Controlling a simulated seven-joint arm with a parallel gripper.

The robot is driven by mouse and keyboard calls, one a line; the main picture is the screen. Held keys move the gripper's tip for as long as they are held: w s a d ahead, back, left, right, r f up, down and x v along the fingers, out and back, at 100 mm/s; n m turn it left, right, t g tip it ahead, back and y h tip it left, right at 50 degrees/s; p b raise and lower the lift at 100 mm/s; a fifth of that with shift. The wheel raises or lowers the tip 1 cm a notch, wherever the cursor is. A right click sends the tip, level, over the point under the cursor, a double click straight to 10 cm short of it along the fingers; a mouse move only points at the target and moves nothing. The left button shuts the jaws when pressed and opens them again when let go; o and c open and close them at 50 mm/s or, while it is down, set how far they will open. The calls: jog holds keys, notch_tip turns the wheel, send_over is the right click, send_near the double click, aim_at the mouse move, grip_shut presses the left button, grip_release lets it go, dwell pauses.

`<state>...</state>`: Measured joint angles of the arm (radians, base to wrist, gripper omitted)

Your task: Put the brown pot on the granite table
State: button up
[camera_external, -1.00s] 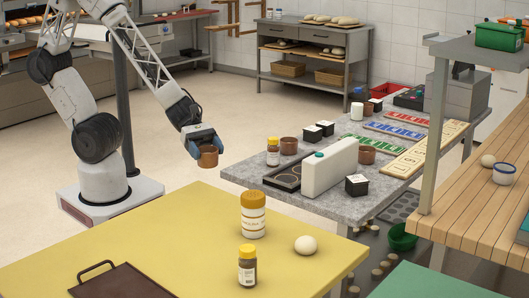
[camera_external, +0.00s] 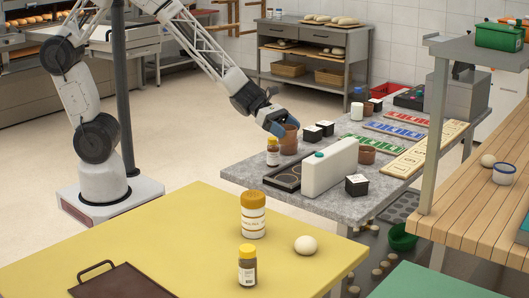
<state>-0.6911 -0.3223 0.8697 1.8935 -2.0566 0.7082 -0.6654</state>
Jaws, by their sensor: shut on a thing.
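My gripper (camera_external: 279,127), with blue fingers, is at the far left part of the granite table (camera_external: 240,173). It is shut on a brown pot (camera_external: 292,130), tilted down toward the table. A second brown pot (camera_external: 289,148) stands on the table in the same line of sight. The two overlap in the picture, and I cannot tell whether the held pot touches it, is above it or is behind it.
A yellow-capped brown jar (camera_external: 273,153) stands close to the gripper. The granite's left front corner is bare. Coloured trays (camera_external: 385,131) lie to the right.

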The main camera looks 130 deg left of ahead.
jog(key=a+f+n+y, duration=0.1)
jog(key=a+y, duration=0.1)
jog(key=a, duration=1.2)
jog(key=s+a+f+n+y, duration=0.1)
jog(key=a+n+y, duration=0.1)
jog(key=a, duration=1.2)
jog(key=shift+s+a+g, duration=0.15)
jog(key=shift+a+g, duration=0.15)
jog(key=shift+a, duration=0.05)
jog(key=shift+f, duration=0.1)
jog(key=shift+f, duration=3.05)
jog(key=shift+f, duration=1.85)
jog(key=shift+f, duration=0.15)
